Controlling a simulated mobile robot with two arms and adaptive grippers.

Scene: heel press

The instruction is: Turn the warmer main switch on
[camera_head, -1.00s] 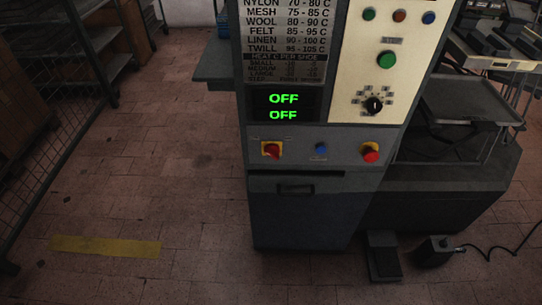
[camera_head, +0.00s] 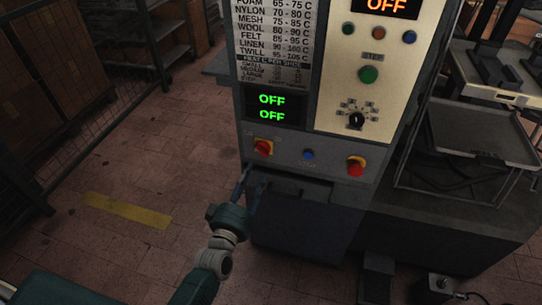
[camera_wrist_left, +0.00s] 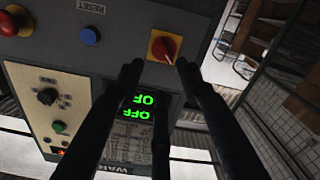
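The warmer main switch (camera_head: 263,148) is a red rotary knob on a yellow plate at the left of the machine's lower panel. It also shows in the left wrist view (camera_wrist_left: 164,46), just beyond the fingertips. My left gripper (camera_head: 253,179) is below the switch in the head view, its two dark fingers pointing up towards the panel. In the left wrist view the fingers (camera_wrist_left: 159,64) are spread apart, with nothing between them and a gap to the knob. The green display (camera_head: 271,107) above the switch reads OFF on both lines. My right gripper is not in view.
A blue RESET button (camera_head: 308,155) and a red knob on yellow (camera_head: 356,166) share the panel. A drawer handle (camera_head: 300,190) lies below. A black selector (camera_head: 356,120) and green button (camera_head: 368,75) are higher. The floor to the left is mostly clear.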

